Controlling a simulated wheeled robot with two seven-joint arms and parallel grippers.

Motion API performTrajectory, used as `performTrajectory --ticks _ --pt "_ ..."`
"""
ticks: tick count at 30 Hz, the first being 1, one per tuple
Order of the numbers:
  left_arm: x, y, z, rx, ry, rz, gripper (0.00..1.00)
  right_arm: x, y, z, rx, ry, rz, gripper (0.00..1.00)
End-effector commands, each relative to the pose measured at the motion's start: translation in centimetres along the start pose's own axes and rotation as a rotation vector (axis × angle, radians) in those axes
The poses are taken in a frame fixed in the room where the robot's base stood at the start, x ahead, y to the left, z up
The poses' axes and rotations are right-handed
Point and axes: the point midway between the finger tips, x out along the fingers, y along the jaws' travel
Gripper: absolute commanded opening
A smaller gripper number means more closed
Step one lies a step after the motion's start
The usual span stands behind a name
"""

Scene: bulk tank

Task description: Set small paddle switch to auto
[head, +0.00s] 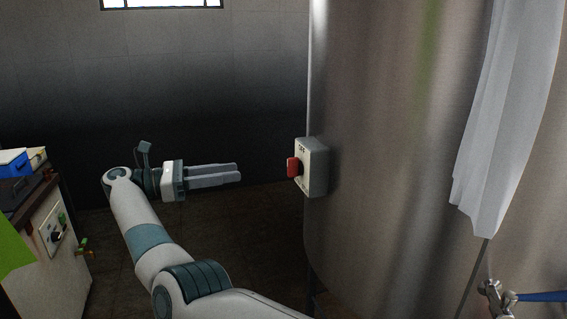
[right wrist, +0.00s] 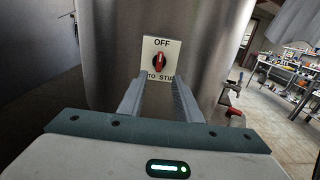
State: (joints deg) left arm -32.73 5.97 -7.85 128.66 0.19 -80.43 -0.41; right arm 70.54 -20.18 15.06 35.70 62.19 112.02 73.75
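A red switch knob (head: 293,167) sits on a pale switch box (head: 317,168) fixed to the side of the steel tank. In the right wrist view the red knob (right wrist: 159,62) stands about upright, towards the word OFF. Lettering below it is partly hidden by my fingers; "TO" and "STI" can be read. My right gripper (head: 240,172) is left of the box in the head view, pointing at it, with a gap between. In the right wrist view its fingers (right wrist: 161,79) are apart with nothing between them, below the knob. My left gripper is not in view.
The big steel tank (head: 400,170) fills the right side, with a white cloth (head: 510,110) hanging in front of it. A cabinet (head: 50,265) with a dark knob (head: 54,236) stands at left. A blue-handled valve (head: 540,296) is at lower right. Floor between cabinet and tank looks clear.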

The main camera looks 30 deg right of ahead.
Motion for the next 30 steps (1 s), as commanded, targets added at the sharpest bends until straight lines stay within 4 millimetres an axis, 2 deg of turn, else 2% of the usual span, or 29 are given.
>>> performTrajectory --ticks 8,21,30 --pt "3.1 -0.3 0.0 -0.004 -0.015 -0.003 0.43 3.5 -0.1 0.1 0.001 -0.002 0.000 0.31" --pt "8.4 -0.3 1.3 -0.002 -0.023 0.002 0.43 11.2 0.0 0.2 0.000 -0.002 -0.001 0.31" --pt "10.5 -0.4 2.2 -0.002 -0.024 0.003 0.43 14.3 0.0 0.1 0.000 -0.002 0.002 0.31"
